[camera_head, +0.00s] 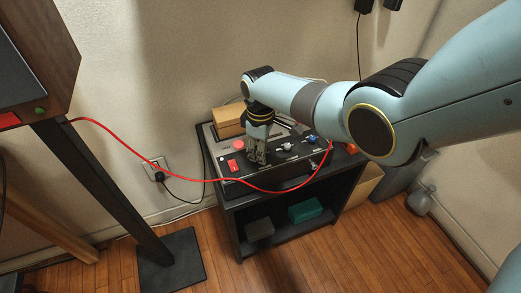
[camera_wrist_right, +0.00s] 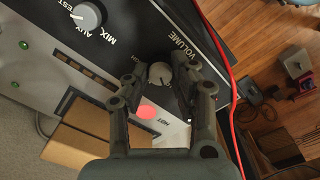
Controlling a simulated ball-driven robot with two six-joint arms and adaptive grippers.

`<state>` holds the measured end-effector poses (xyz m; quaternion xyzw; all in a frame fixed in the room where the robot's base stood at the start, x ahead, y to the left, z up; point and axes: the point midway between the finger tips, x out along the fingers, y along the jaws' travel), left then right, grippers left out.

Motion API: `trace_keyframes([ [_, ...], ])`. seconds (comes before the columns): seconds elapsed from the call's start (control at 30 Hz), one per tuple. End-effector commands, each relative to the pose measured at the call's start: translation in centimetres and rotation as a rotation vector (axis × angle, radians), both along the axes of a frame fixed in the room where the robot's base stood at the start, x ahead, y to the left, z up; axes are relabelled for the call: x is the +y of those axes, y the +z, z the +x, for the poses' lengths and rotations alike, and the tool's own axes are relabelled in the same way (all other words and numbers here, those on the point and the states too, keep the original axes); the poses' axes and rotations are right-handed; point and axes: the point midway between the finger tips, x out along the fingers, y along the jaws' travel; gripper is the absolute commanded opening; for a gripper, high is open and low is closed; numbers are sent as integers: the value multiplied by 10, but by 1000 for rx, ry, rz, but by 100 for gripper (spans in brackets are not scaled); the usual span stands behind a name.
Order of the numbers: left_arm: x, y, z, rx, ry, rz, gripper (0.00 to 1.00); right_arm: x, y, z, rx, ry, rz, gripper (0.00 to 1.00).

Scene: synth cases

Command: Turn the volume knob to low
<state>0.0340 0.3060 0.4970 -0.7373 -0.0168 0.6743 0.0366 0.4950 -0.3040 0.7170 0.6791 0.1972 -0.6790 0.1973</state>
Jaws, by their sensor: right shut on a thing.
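The volume knob (camera_wrist_right: 160,75) is a small light grey round knob on a dark panel, beside the printed word VOLUME, in the right wrist view. My right gripper (camera_wrist_right: 160,66) has its two fingertips on either side of this knob and is shut on it. In the head view my right gripper (camera_head: 257,158) points down onto the control box (camera_head: 230,188) and hides the knob. Which way the knob's mark points is too small to tell. My left gripper is not in view.
The box stands on a black shelf unit (camera_head: 238,235). A red cable (camera_head: 205,181) droops across the box's front. A red button (camera_head: 238,144), a red switch (camera_head: 233,165), other knobs (camera_head: 287,147) and a cardboard box (camera_head: 228,119) are close by. A dark post (camera_head: 105,190) stands left.

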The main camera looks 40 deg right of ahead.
Motion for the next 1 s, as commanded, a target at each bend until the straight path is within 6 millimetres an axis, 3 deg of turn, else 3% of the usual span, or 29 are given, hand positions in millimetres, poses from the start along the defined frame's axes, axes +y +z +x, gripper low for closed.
trace_keyframes([
  [0.1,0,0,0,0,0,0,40,1,-1,0,1,0,3,0],
  [0.13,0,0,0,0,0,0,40,1,-1,0,1,0,3,25],
  [0.3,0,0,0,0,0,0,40,1,0,0,1,0,2,47],
  [0.67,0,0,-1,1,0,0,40,0,4,0,-1,-1,1,47],
  [0.87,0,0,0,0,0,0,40,0,28,1,-4,0,0,47],
  [1.0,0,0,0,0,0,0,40,0,58,1,-4,-1,0,47],
])
